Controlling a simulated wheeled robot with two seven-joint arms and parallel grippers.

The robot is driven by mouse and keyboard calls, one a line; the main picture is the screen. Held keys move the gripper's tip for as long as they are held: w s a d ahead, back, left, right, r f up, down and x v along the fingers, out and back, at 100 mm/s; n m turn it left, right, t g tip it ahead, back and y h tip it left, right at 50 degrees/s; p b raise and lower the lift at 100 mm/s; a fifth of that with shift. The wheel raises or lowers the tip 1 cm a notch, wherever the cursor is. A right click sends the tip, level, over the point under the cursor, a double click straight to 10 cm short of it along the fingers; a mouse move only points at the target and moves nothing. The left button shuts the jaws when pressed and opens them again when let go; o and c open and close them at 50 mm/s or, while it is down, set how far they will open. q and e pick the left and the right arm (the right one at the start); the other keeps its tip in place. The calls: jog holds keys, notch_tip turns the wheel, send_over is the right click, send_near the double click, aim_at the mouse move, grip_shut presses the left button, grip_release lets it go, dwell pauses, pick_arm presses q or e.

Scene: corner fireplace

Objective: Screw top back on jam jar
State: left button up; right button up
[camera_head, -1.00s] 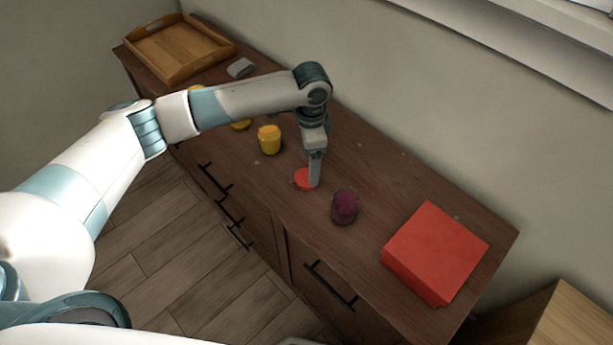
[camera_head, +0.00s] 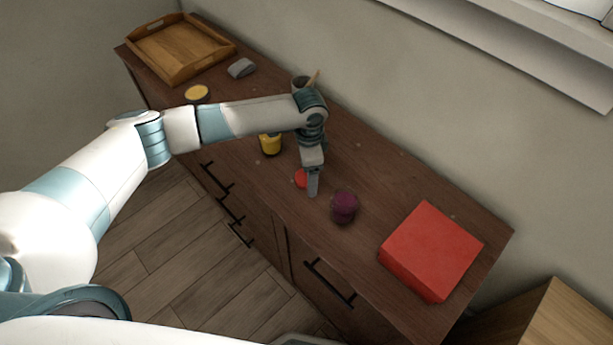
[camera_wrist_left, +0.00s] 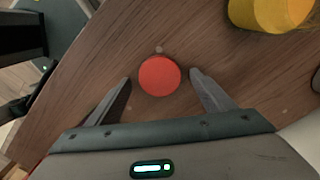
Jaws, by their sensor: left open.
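The red round lid (camera_head: 301,178) lies flat on the dark wooden cabinet top. The purple jam jar (camera_head: 344,207) stands upright to the right of it, with no red lid on it. My left gripper (camera_head: 312,192) points down at the lid and partly covers it in the head view. In the left wrist view the open fingers (camera_wrist_left: 160,76) stand on either side of the lid (camera_wrist_left: 159,76), with gaps on both sides. Whether the fingertips are level with the lid or above it is unclear. My right gripper is not in view.
A yellow jar (camera_head: 270,144) stands to the left of the lid and shows in the wrist view (camera_wrist_left: 268,10). A red box (camera_head: 432,250) sits at the right end. A wooden tray (camera_head: 180,75), a grey item (camera_head: 241,68) and a yellow-topped item (camera_head: 197,93) are at the far left.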

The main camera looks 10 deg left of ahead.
pick_arm(q)
jog(key=c, duration=1.1)
jog(key=shift+r, duration=0.1)
notch_tip(320, 180, up, 10)
jog(key=b, duration=0.2)
jog(key=shift+b, duration=0.35)
